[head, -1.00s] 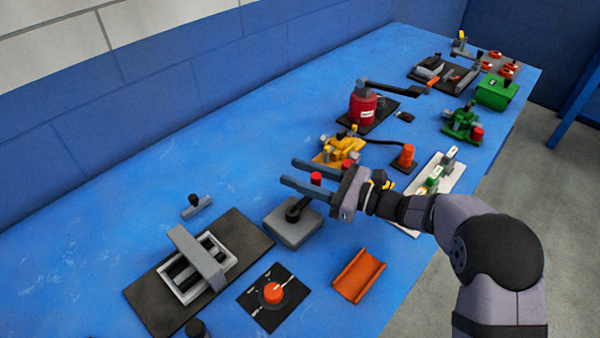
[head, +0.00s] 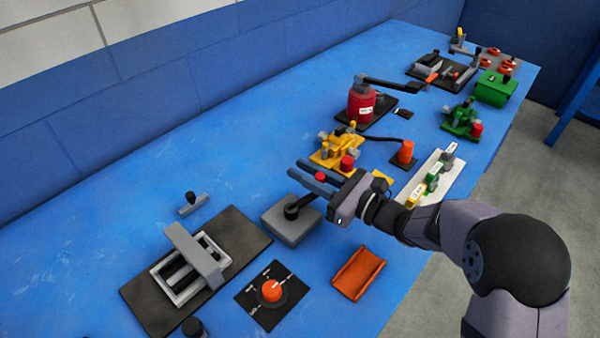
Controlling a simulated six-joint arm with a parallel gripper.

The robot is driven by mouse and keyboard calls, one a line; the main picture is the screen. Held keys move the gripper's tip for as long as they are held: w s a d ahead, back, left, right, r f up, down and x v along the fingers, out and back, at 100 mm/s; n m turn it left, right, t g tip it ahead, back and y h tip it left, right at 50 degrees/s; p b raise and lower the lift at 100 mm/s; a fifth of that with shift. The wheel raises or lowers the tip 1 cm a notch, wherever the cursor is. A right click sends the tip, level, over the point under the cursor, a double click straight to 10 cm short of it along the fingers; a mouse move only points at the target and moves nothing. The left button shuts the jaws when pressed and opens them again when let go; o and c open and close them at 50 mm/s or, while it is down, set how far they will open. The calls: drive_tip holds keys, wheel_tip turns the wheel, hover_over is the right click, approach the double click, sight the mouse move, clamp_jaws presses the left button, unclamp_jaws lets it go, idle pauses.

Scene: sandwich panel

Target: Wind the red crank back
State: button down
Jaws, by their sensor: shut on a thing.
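The crank is a grey box (head: 291,227) with a black hub and black arm (head: 293,210) on top. The arm points to the upper right and carries an upright red knob (head: 320,177). My gripper (head: 295,168) comes in from the right, with its two grey fingers on either side of the red knob. It is shut on the knob. The near finger and gripper body hide the lower part of the knob and the end of the arm.
A yellow device (head: 337,147) with a red part stands just behind the gripper. An orange channel (head: 358,273) and a black plate with an orange dial (head: 271,290) lie in front. A grey-framed slider (head: 187,269) is left. The blue table is bare at far left.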

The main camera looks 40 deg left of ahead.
sight(319, 179)
drive_tip(key=d+m+t+b, duration=0.1)
drive_tip(key=t, duration=0.1)
drive_tip(key=d+m+t+b, duration=0.1)
drive_tip(key=m+t+b, duration=0.1)
drive_tip(key=t, duration=0.1)
drive_tip(key=shift+w+f, duration=0.1)
drive_tip(key=shift+f, duration=0.1)
drive_tip(key=shift+d+r+m+t+h+b, duration=0.1)
drive_tip(key=shift+d+m+t+h+b, duration=0.3)
drive_tip(key=shift+m+t+b, duration=0.35)
drive_tip(key=shift+d+r+m+t+h+b, duration=0.1)
drive_tip(key=shift+d+m+t+h+b, duration=0.3)
drive_tip(key=shift+t+b, duration=0.55)
drive_tip(key=shift+w, duration=0.1)
drive_tip(key=c, duration=1.6)
unclamp_jaws()
drive_tip(key=shift+d, duration=0.1)
drive_tip(key=shift+v, duration=3.7)
